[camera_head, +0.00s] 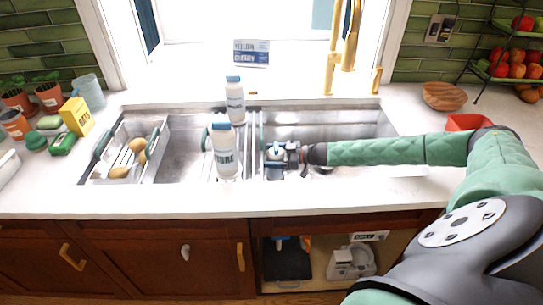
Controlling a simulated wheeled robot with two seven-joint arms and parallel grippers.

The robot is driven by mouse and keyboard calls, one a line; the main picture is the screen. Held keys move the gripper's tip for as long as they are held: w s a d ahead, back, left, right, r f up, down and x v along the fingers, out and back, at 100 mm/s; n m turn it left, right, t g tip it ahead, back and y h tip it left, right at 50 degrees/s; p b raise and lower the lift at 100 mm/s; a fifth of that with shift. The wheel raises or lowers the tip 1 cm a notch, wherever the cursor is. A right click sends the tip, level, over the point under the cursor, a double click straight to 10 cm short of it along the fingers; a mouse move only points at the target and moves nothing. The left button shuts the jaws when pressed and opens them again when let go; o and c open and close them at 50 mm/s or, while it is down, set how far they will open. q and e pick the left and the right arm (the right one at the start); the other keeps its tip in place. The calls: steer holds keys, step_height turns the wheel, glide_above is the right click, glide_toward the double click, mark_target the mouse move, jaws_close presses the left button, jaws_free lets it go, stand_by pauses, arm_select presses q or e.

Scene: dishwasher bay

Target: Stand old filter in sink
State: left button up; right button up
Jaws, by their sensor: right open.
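Two white cylinders with blue caps, which look like filter cartridges, stand upright at the sink (345,121). I cannot tell which one is the old filter. My right arm reaches in from the right across the sink. Its gripper (272,157) is open just right of the front cylinder, with a visible gap between them. A small blue-and-white part shows at the gripper; its fingertips are small and hard to make out. My left gripper is not in view.
A dish rack (160,160) with brownish items fills the sink's left end. A gold faucet (333,70) rises behind the sink. A yellow box (76,116) and potted plants stand left. A wooden bowl (444,96) and red tray (467,122) are right. An open cabinet lies below.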

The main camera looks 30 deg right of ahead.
steer(key=shift+r, duration=0.1)
steer(key=shift+s+d, duration=0.25)
steer(key=shift+d, duration=0.05)
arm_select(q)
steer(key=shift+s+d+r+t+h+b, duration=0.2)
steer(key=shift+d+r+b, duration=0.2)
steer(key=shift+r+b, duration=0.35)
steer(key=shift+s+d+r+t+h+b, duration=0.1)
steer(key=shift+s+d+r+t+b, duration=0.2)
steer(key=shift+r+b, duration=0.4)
arm_select(e)
steer(key=v, duration=1.1)
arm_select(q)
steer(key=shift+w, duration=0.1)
arm_select(e)
steer(key=shift+d, duration=0.1)
